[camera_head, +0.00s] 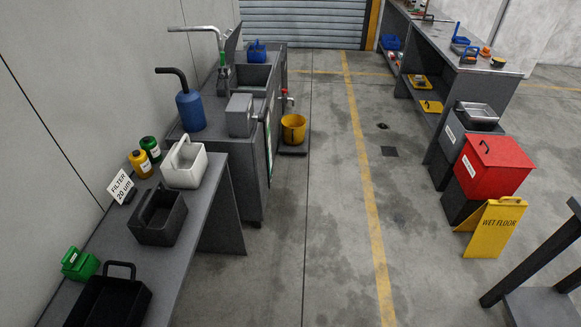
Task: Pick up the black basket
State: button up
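A black basket (122,306) with an upright loop handle sits at the near end of the grey bench on the left; the bottom edge of the picture cuts it off. A dark grey basket (155,234) with an arched handle stands farther along the same bench. A white basket (186,177) of similar shape stands beyond that one. My gripper is not in view.
The grey bench (207,212) also holds a green box (79,264), a filter sign (120,187) and two small bottles. A sink unit with a yellow bucket (293,128) stands beyond. A yellow wet-floor sign (494,230) and red bin (491,166) stand right.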

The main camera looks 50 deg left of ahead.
aim_at(159, 217)
jog(key=i+j+z, duration=0.25)
jog(key=j+z, duration=0.2)
jog(key=i+j+z, duration=0.2)
jog(key=j+z, duration=1.1)
jog(key=j, duration=0.3)
jog(key=j+z, duration=0.45)
jog(key=j, duration=0.15)
jog(key=k+j+z, duration=0.25)
jog(key=j+z, duration=0.2)
jog(key=k+j+z, duration=0.15)
jog(key=k+z, duration=0.25)
jog(key=k+j+z, duration=0.15)
jog(key=z, duration=0.25)
jog(key=k+z, duration=0.35)
